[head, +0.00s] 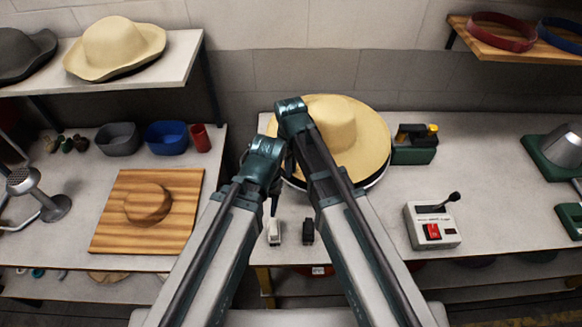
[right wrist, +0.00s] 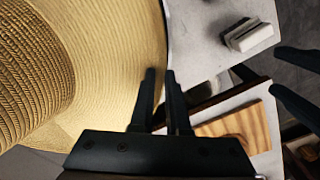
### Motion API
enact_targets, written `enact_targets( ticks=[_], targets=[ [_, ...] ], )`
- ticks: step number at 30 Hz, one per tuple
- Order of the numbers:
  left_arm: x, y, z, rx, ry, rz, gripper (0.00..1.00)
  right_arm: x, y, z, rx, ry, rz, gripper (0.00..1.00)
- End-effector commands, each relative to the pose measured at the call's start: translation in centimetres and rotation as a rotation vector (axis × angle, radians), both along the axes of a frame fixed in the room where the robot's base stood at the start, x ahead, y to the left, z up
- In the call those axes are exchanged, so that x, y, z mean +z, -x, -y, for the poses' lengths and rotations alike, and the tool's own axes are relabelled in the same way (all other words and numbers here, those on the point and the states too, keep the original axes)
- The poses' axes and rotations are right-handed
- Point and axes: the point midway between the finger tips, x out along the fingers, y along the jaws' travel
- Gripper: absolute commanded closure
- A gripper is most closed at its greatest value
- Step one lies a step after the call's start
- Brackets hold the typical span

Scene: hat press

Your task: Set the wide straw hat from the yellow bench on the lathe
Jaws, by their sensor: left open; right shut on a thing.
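The wide straw hat (head: 335,122) is over the back left of the bench with yellow legs (head: 264,280), crown up. Its brim fills much of the right wrist view (right wrist: 110,60). My right gripper (right wrist: 161,72) is shut on the brim's edge, one finger on each side; my arm hides this grip in the head view. A dark and white edge shows under the brim, and I cannot tell whether the hat touches it. My left gripper (right wrist: 279,70) is open and empty, beside the hat's left edge. I cannot make out the lathe for certain.
A green device with a yellow knob (head: 415,145) stands right of the hat. A control box (head: 432,224) with a lever and red switch is in front. A grey cone on a green base (head: 562,148) is far right. A wooden board (head: 180,235) lies on the left table.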

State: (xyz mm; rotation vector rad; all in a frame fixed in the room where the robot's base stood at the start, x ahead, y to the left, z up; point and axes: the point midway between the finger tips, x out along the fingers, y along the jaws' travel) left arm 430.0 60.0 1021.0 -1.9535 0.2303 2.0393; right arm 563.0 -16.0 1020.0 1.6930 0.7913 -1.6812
Motion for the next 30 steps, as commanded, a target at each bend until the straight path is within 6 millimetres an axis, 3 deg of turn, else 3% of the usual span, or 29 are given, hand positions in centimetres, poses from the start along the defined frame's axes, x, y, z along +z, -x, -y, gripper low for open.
enact_targets(
  ticks=[28, 29, 30],
  targets=[
    [-1.5, 0.0, 0.0, 0.0, 0.0, 0.0, 0.5, -1.5, 0.0, 0.0, 0.0, 0.0, 0.0, 1.0],
    [-1.5, 0.0, 0.0, 0.0, 0.0, 0.0, 0.5, -1.5, 0.0, 0.0, 0.0, 0.0, 0.0, 0.83],
    [-1.5, 0.0, 0.0, 0.0, 0.0, 0.0, 0.5, -1.5, 0.0, 0.0, 0.0, 0.0, 0.0, 0.75]
  ],
)
